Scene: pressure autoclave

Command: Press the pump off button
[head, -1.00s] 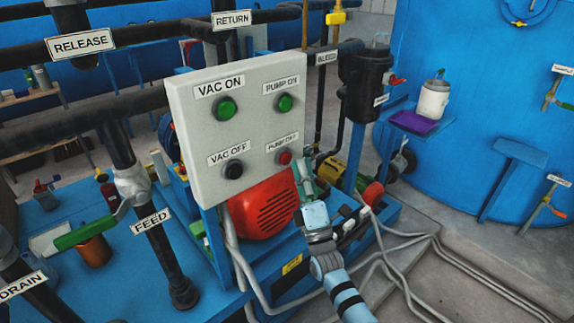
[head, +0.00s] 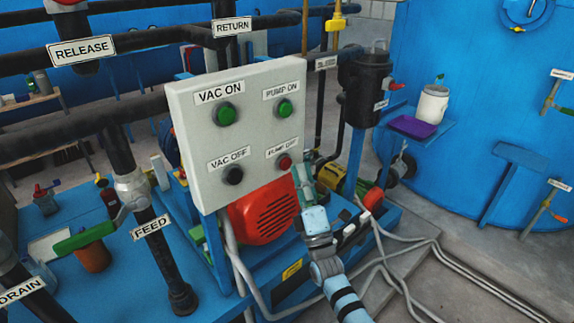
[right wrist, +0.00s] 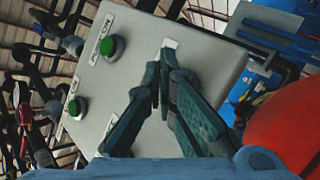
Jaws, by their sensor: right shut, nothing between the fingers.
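The red pump off button (head: 284,162) sits at the lower right of the grey control panel (head: 200,135), under the label PUMP OFF. My right gripper (head: 296,172) is shut and empty, just right of and slightly below the button in the head view. I cannot tell whether its tips touch the panel. In the right wrist view my right gripper (right wrist: 163,58) points at the panel (right wrist: 210,45), and its fingers hide the area where the red button would be. My left gripper is not in view.
Near it are the green pump on button (head: 285,108), the green vac on button (head: 225,114) and the black vac off button (head: 233,174). A red motor cover (head: 262,208) lies just below the panel. A FEED pipe (head: 155,240) stands to the left.

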